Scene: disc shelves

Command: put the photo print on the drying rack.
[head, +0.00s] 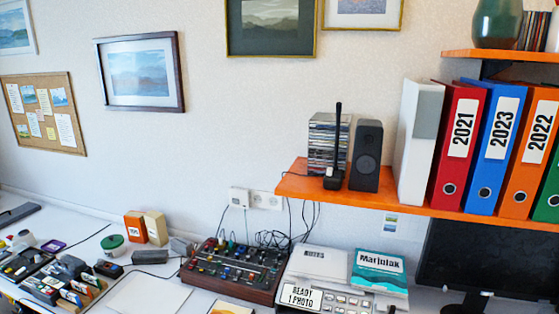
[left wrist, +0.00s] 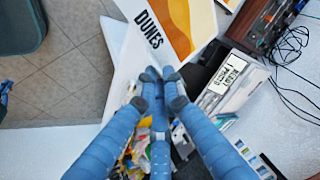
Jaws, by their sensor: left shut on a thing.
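The photo print (left wrist: 172,28), white with orange and yellow bands and the word DUNES, shows large at the top of the left wrist view. My left gripper (left wrist: 160,77), with blue segmented fingers, is shut on its lower edge; the fingertips hide part of that edge. The print is close to the camera, clear of the printer. A photo printer (head: 303,298) labelled READY 1 PHOTO stands at the bottom of the head view, and its label side also shows in the left wrist view (left wrist: 228,75).
A mixer (head: 235,268) stands left of the printer, with cables behind. A white and orange item (head: 232,308) lies in front of it. An orange shelf (head: 400,202) overhangs the desk. Small boxes crowd the left.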

